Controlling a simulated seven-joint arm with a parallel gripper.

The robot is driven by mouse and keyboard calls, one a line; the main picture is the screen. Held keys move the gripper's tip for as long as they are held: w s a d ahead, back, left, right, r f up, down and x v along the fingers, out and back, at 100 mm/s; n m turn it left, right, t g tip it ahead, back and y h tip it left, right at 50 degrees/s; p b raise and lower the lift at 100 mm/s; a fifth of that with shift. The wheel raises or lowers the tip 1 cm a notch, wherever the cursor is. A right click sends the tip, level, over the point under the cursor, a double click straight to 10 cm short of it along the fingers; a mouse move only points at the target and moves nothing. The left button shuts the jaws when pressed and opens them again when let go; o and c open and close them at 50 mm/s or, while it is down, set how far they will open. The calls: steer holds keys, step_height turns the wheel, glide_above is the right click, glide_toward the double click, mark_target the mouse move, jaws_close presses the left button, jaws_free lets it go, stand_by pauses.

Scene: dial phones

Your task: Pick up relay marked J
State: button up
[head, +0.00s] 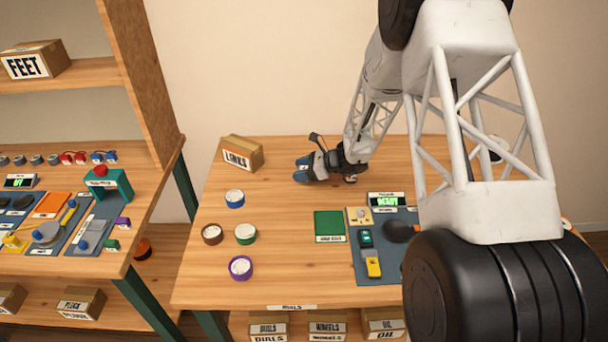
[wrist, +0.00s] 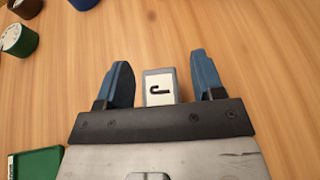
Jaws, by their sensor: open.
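The relay marked J (wrist: 159,86) is a small grey block with a white top face and a black letter J. In the wrist view it lies on the wooden table between the two blue fingers of my gripper (wrist: 160,62). The fingers are open, with a gap showing on each side of the relay. In the head view my gripper (head: 302,168) is low over the back middle of the table, and I cannot clearly make out the relay there.
A LINKS box (head: 242,153) stands at the back left. Several round dials, including a blue-sided one (head: 235,198) and a purple one (head: 240,267), stand at left. A green pad (head: 329,226) and a blue-grey mat (head: 375,274) with parts lie in front. Table around the relay is clear.

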steer(key=shift+c, duration=0.4)
steer(key=c, duration=0.9)
steer(key=shift+c, duration=0.3)
steer(key=shift+r, duration=0.65)
steer(key=shift+s+r, duration=0.2)
steer(key=shift+r, duration=0.4)
steer(key=shift+s+r, duration=0.15)
steer(key=shift+r, duration=0.45)
steer(key=s+d, duration=0.1)
steer(key=s, duration=0.4)
steer(key=s+d+r, duration=0.1)
steer(key=s, duration=0.4)
steer(key=s+d, duration=0.1)
steer(key=s, duration=0.4)
steer(key=shift+d+r, duration=0.15)
